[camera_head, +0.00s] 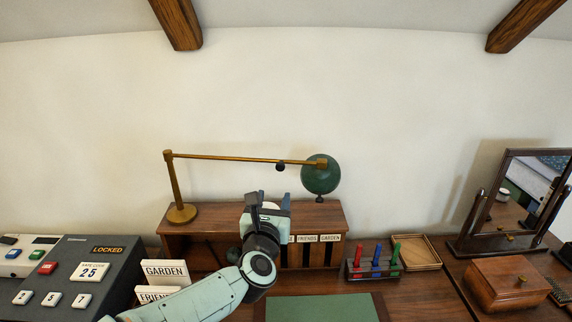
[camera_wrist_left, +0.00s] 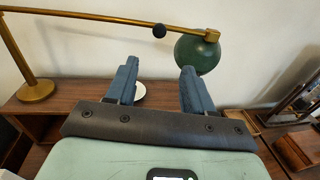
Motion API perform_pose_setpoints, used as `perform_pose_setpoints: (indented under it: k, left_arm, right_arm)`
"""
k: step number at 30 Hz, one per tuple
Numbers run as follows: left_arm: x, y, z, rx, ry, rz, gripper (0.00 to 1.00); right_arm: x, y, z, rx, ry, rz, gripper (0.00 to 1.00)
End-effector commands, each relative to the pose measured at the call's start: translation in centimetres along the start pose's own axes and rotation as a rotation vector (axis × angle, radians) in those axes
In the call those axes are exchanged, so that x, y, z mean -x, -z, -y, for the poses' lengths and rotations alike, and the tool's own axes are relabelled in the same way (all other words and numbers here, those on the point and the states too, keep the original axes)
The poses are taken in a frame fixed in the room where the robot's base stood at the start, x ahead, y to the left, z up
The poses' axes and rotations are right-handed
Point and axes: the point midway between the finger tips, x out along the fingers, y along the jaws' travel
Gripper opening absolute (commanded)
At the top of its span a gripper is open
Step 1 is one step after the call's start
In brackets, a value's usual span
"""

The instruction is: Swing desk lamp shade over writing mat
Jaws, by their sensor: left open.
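The desk lamp has a brass post and base (camera_head: 182,213), a long brass arm (camera_head: 225,157) and a round green shade (camera_head: 320,175) at the arm's right end. A dark knob (camera_head: 280,166) sits on the arm left of the shade. The green writing mat (camera_head: 322,308) lies at the bottom of the head view, nearer than the shade. My left gripper (camera_head: 268,200) is raised in front of the shelf, below and left of the shade. In the left wrist view its fingers (camera_wrist_left: 158,88) are apart and empty, with the shade (camera_wrist_left: 197,54) beyond them. My right gripper is not in view.
The lamp stands on a wooden letter shelf (camera_head: 225,217). A keypad box (camera_head: 80,270) and GARDEN and FRIENDS cards (camera_head: 166,271) are at left. A rack of coloured tubes (camera_head: 375,265), an empty tray (camera_head: 415,252), a wooden box (camera_head: 507,283) and a mirror (camera_head: 515,195) stand at right.

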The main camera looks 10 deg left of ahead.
Motion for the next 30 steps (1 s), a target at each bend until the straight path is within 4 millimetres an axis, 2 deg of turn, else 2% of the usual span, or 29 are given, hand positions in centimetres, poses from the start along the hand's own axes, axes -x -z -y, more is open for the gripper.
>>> perform_pose_setpoints:
  k: [2, 5, 15, 21, 25, 30]
  left_arm:
    - [-0.1, -0.8, -0.1, 0.031, -0.003, 0.012, 0.52]
    - [-1.0, -0.9, -0.1, 0.036, -0.004, 0.012, 0.52]
    - [-7.9, -1.1, -0.1, 0.029, -0.004, 0.011, 0.52]
    - [-11.4, -1.1, -0.1, 0.028, -0.004, 0.012, 0.52]
    - [-12.7, -1.0, -0.1, 0.030, -0.004, 0.011, 0.52]
    - [-13.2, -0.9, -0.2, 0.030, -0.003, 0.011, 0.52]
  right_arm:
    - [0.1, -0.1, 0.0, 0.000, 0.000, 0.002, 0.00]
    - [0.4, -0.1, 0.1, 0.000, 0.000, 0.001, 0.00]
    - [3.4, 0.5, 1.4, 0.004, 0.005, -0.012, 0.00]
    - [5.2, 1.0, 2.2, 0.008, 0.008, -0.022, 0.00]
    - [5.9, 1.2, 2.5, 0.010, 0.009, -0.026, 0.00]
    - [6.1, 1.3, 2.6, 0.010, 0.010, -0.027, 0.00]
